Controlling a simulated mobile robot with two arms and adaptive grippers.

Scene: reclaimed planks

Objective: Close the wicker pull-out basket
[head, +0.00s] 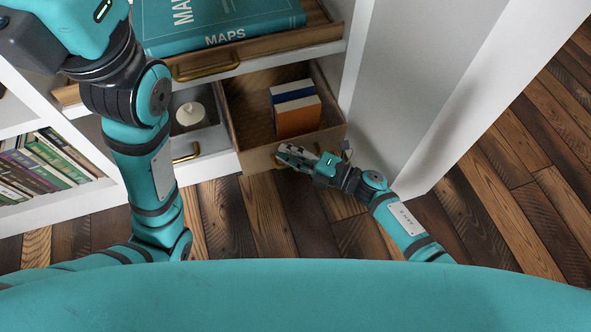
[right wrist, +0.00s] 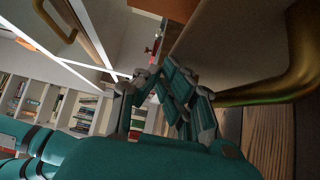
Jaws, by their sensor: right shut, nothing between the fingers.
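The wicker pull-out basket (head: 240,113) is pulled out of the white cabinet at the lower right of the unit, with a brown inside and a pale front. It holds a blue book and an orange book (head: 298,117). My right gripper (head: 284,153) is shut and empty at the basket's front, beside its brass handle, which is mostly hidden in the head view. In the right wrist view the fingers (right wrist: 148,78) lie along the basket front (right wrist: 225,45), and the brass handle (right wrist: 285,85) is to their right. Whether they touch the front is unclear. My left gripper is out of view.
Above, another open drawer (head: 250,55) holds a teal MAPS book (head: 220,25). A candle (head: 190,114) stands in a compartment left of the basket. A shelf of books (head: 45,165) is at the left. A white panel (head: 405,80) stands right; plank floor (head: 500,190) is clear.

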